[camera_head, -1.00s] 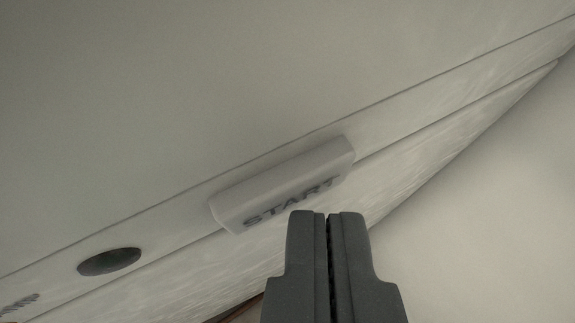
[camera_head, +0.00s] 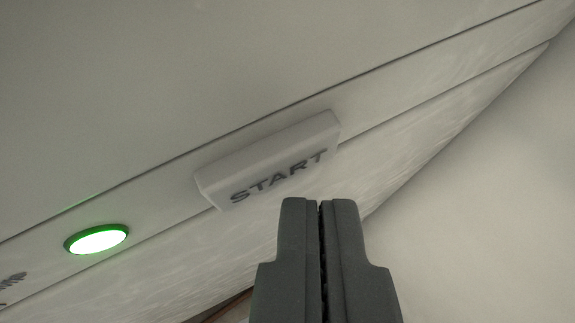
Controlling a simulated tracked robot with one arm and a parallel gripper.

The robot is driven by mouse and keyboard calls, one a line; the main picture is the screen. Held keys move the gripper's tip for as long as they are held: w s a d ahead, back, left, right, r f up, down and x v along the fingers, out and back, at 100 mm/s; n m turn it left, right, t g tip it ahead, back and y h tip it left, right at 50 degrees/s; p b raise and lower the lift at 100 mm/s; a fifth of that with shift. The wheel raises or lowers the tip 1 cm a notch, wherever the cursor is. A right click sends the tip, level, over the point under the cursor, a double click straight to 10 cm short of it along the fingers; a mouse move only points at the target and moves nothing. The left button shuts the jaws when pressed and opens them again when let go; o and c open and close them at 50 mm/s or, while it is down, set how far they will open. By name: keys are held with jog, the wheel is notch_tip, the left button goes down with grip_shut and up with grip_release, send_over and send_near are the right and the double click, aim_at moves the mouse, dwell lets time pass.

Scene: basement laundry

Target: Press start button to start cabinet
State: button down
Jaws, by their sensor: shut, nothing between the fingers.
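The start button (camera_head: 267,160) is a pale raised bar marked START on the light panel of the cabinet (camera_head: 420,105). It sits tilted across the middle of the view. A round indicator light (camera_head: 97,240) to its lower left glows bright green. My gripper (camera_head: 320,202) is shut and empty, its dark fingertips just below the right part of the button. Whether the tips touch the button cannot be told from this view.
Dark lettering (camera_head: 10,286) is cut off at the left edge. A plain pale surface (camera_head: 490,200) fills the lower right. A small brown edge (camera_head: 222,308) shows at the bottom, left of my gripper.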

jog(key=shift+s+d, duration=0.15)
jog(key=shift+s, duration=0.2)
jog(key=s, duration=0.1)
jog(key=s+d, duration=0.1)
jog(key=s, duration=0.2)
jog(key=shift+s+d+p, duration=0.3)
jog(key=shift+s+d, duration=0.05)
dwell(0.7)
